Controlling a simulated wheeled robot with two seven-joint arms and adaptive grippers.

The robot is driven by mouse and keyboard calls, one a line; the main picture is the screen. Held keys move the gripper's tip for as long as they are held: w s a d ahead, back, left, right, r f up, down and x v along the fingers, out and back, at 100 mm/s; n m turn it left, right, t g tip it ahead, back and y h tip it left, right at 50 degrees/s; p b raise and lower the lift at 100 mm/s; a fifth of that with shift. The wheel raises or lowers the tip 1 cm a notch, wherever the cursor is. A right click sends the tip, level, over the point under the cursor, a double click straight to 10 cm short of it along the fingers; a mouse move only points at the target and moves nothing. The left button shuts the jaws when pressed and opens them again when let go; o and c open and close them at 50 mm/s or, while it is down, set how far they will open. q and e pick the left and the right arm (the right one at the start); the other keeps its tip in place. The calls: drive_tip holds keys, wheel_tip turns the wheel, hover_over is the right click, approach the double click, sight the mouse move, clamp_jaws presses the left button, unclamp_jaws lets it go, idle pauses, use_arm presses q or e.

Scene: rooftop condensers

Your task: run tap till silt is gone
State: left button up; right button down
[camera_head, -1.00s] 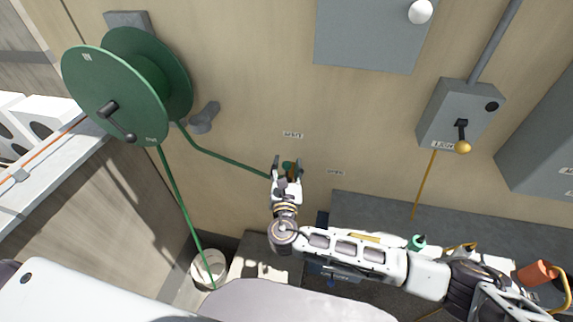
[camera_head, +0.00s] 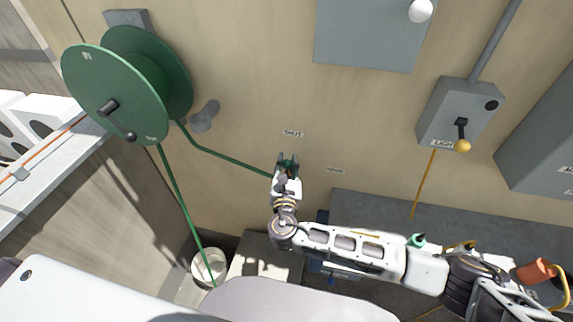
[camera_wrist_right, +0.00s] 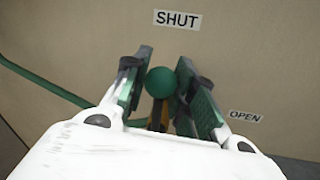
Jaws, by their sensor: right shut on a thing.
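The tap's green ball knob (camera_wrist_right: 162,81) shows in the right wrist view on a brass-coloured stem, just below the SHUT label (camera_wrist_right: 177,19). The OPEN label (camera_wrist_right: 245,116) is to its right. My right gripper (camera_head: 288,160) is at the tap on the wall, its fingers on both sides of the knob and shut on it. The tap's body is mostly hidden behind the gripper. A green hose (camera_head: 225,160) runs between the tap and the green reel (camera_head: 165,85). Another length hangs into a white bucket (camera_head: 197,272). Water and silt cannot be made out. My left gripper is out of view.
A grey box with a yellow-knobbed lever (camera_head: 462,145) is on the wall at right, under a conduit. A grey panel (camera_head: 370,40) is above. An orange cylinder (camera_head: 535,272) is at lower right.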

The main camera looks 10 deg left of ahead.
drive_tip(key=shift+d+f+b, duration=0.1)
drive_tip(key=shift+d+b, duration=0.05)
drive_tip(key=shift+b, duration=0.15)
drive_tip(key=shift+d+f+m+t+b, duration=0.25)
drive_tip(key=shift+d+m+b, duration=0.55)
drive_tip(key=shift+m+b, duration=0.55)
drive_tip(key=shift+d+f+m+t+b, duration=0.25)
drive_tip(key=shift+d+m+b, duration=0.7)
drive_tip(key=shift+b, duration=0.75)
drive_tip(key=shift+d+f+m+t+b, duration=0.25)
drive_tip(key=shift+d+m+b, duration=0.4)
drive_tip(key=shift+m+b, duration=0.75)
drive_tip(key=c, duration=1.1)
unclamp_jaws()
drive_tip(key=shift+c, duration=0.2)
drive_tip(key=shift+s, duration=0.1)
